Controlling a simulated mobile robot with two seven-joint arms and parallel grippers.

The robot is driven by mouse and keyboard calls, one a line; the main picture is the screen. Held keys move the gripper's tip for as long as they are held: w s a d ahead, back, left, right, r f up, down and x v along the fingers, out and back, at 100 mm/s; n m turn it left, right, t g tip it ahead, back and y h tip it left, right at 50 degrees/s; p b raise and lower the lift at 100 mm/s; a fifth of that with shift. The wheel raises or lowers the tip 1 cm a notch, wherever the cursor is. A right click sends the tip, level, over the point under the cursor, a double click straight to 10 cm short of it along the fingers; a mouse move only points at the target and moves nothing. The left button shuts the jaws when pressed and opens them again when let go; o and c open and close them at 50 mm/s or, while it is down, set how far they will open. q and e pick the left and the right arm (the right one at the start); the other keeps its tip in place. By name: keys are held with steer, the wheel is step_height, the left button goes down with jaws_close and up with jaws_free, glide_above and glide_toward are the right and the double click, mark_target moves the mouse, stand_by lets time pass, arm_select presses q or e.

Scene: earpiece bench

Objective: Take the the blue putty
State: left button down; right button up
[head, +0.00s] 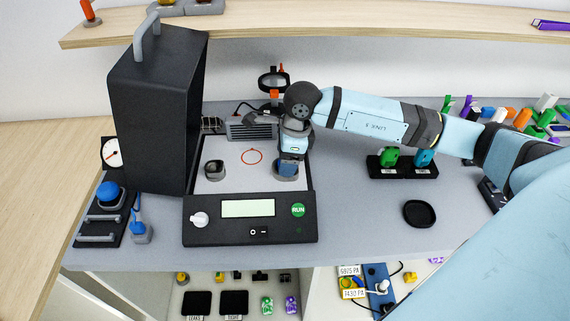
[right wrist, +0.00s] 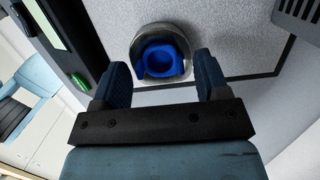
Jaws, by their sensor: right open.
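The blue putty (right wrist: 162,60) shows in the right wrist view as a bright blue ring-shaped lump inside a round grey cup (right wrist: 137,48). In the head view this cup (head: 286,177) stands on the right of the white plate of the black machine, largely covered by my right gripper. My right gripper (head: 288,167) points down over the cup. In the right wrist view its two dark blue fingers (right wrist: 162,72) are apart, one toward each side of the cup, with nothing held. I cannot tell how far the fingertips are above the putty. My left gripper is not in view.
A second grey cup (head: 214,170) stands left on the plate. The tall black housing (head: 160,110) rises on the left. The control panel with the green RUN button (head: 298,210) is in front. A black round dish (head: 419,213) and a black holder (head: 401,172) stand to the right.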

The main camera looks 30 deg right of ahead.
steer(key=shift+c, duration=0.3)
steer(key=c, duration=0.8)
steer(key=shift+o, duration=0.2)
step_height(320, 180, up, 10)
steer(key=p, duration=0.4)
